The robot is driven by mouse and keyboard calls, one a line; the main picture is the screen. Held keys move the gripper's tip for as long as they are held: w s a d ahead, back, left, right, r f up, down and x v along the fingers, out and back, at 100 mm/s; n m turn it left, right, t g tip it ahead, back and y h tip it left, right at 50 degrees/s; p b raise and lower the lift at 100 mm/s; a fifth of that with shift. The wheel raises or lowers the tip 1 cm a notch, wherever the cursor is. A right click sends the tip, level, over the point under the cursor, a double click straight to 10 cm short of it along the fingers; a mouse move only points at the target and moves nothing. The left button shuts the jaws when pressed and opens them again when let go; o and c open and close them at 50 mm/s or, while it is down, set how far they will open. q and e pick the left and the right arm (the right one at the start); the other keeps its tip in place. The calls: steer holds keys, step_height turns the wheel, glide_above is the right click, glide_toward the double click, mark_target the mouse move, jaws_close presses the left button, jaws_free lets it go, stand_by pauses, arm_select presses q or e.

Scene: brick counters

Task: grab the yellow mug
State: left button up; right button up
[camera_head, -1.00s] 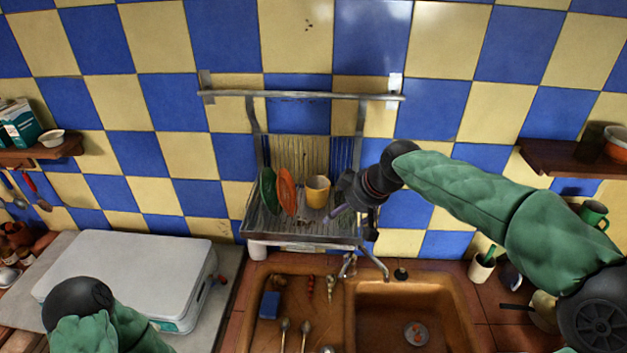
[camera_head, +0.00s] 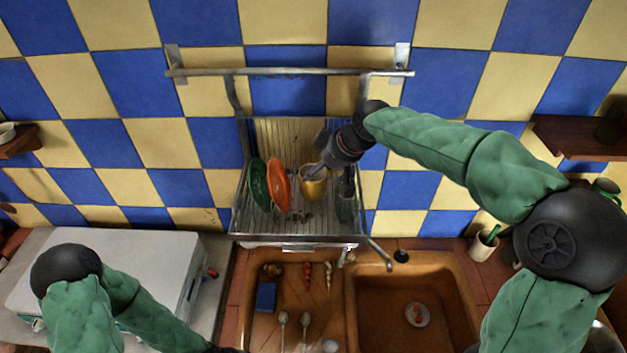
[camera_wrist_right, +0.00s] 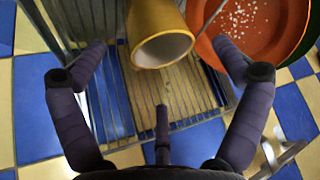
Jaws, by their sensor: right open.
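The yellow mug (camera_head: 313,188) stands in the metal dish rack, to the right of the orange plate. In the right wrist view the mug (camera_wrist_right: 160,42) lies ahead between my spread fingers, with its round mouth facing the camera. My right gripper (camera_head: 322,166) is at the mug in the head view and partly covers its top. In the wrist view the right gripper (camera_wrist_right: 158,62) is open, and nothing is clamped in it. The mug's handle cannot be made out. My left arm shows at the lower left, but its gripper is out of view.
The orange plate (camera_head: 280,185) and green plate (camera_head: 259,184) stand close to the mug's left. The dish rack (camera_head: 297,236) hangs from a rail (camera_head: 285,72) above the brown double sink (camera_head: 412,278). A utensil holder (camera_head: 345,204) is at the rack's right.

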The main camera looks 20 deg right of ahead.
mark_target(314, 189)
steer(key=shift+p+x, duration=0.6)
steer(key=shift+x, duration=2.5)
steer(key=shift+r, duration=0.1)
steer(key=c, duration=1.3)
steer(key=shift+a, duration=0.1)
